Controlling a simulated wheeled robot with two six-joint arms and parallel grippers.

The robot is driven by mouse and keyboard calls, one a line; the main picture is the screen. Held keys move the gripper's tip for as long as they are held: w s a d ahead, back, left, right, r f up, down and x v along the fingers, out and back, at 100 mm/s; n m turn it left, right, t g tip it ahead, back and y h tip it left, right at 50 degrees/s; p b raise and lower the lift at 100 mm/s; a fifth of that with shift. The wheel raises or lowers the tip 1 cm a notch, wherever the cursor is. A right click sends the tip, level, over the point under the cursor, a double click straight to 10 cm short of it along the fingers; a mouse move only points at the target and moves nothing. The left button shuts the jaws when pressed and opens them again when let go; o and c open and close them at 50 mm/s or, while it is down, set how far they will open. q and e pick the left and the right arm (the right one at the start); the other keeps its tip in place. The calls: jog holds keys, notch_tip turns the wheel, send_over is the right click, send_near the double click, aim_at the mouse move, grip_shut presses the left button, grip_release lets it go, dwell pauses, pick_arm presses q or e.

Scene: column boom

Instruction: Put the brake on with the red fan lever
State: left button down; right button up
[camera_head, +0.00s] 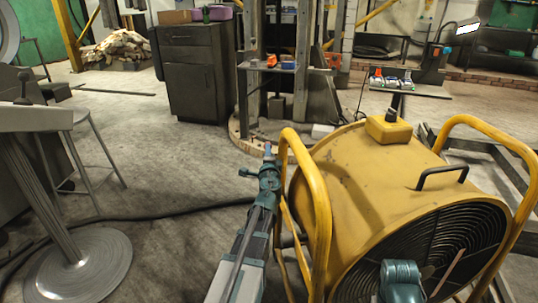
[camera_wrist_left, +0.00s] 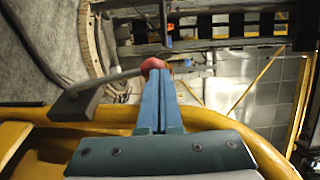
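The yellow drum fan (camera_head: 370,185) stands at the right in the head view, inside a yellow tube frame. Its red-knobbed lever (camera_wrist_left: 152,64) shows in the left wrist view, with a grey rod running left to a dark mount (camera_wrist_left: 75,106). I cannot make out the lever in the head view. My left gripper (camera_head: 268,150) is beside the fan's left frame tube. In the left wrist view its blue fingers (camera_wrist_left: 156,75) are together, with the red knob right at their tips. Whether they touch it I cannot tell. My right gripper's fingers are not visible.
The yellow frame tube (camera_head: 318,200) stands close to my left arm. A round-footed table (camera_head: 78,262) and a stool (camera_head: 85,140) are at the left. A dark cabinet (camera_head: 195,75) stands behind. A hose (camera_head: 150,218) crosses otherwise open floor.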

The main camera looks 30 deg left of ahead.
pick_arm(q)
jog(key=w+a+f+b, duration=0.3)
jog(key=w+a, duration=0.3)
jog(key=w, duration=0.1)
jog(key=shift+w+a, duration=0.15)
jog(key=shift+w, duration=0.05)
jog(key=shift+r, duration=0.2)
dwell(0.6)
jog(key=s+d+r+p, duration=0.2)
jog(key=s+r+p, duration=0.4)
jog(key=r+p, duration=0.5)
jog(key=shift+s+d+r+p, duration=0.35)
jog(key=shift+d+r+p, duration=0.05)
jog(key=shift+p, duration=0.15)
